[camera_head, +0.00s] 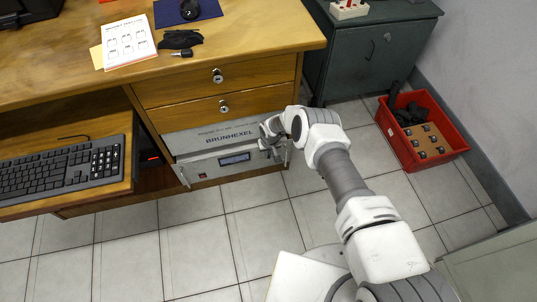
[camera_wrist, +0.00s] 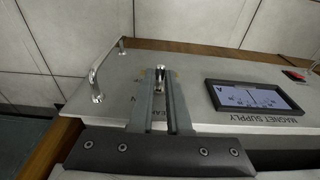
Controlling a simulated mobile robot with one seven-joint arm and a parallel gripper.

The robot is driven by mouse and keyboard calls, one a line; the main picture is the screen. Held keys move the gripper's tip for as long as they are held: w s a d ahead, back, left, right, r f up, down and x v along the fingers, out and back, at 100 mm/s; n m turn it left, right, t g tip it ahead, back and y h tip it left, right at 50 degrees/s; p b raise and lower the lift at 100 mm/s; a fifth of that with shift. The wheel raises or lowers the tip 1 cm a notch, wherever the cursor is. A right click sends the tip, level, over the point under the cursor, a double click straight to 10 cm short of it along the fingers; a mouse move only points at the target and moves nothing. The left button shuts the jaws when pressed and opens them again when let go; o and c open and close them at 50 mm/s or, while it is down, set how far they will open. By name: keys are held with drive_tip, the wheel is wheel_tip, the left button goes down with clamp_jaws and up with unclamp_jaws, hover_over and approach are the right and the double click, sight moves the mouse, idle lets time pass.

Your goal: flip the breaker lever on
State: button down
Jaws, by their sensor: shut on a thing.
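The breaker lever (camera_wrist: 159,71) is a small metal stub on the silver front panel (camera_wrist: 125,85) marked "MAGNET SUPPLY". In the wrist view my gripper (camera_wrist: 160,75) has its two long fingers close together, with the lever between their tips. In the head view my gripper (camera_head: 270,135) is at the right end of the panel (camera_head: 204,175), under the wooden drawers. There the lever is hidden by my gripper and wrist. The lettering beside the lever is partly covered by the fingers, so I cannot read the lever's position.
A metal handle (camera_wrist: 97,83) stands out left of the fingers. A lit display (camera_wrist: 252,97) and a red switch (camera_wrist: 294,76) lie to the right. In the head view a red crate (camera_head: 421,132) stands on the floor at right. The tiled floor before the desk is clear.

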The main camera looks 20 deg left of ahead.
drive_tip(key=shift+a, duration=0.1)
drive_tip(key=c, duration=0.9)
unclamp_jaws()
drive_tip(key=r+p, duration=0.2)
drive_tip(key=r, duration=0.3)
drive_tip(key=s+d+r+p, duration=0.1)
drive_tip(key=r+p, duration=0.2)
drive_tip(key=r, duration=0.3)
drive_tip(key=s+r+p, duration=0.1)
drive_tip(key=r+p, duration=0.1)
drive_tip(key=r, duration=0.4)
drive_tip(key=shift+s+d+r+p, duration=0.1)
drive_tip(key=shift+d+r+p, duration=0.1)
drive_tip(key=shift+p, duration=0.1)
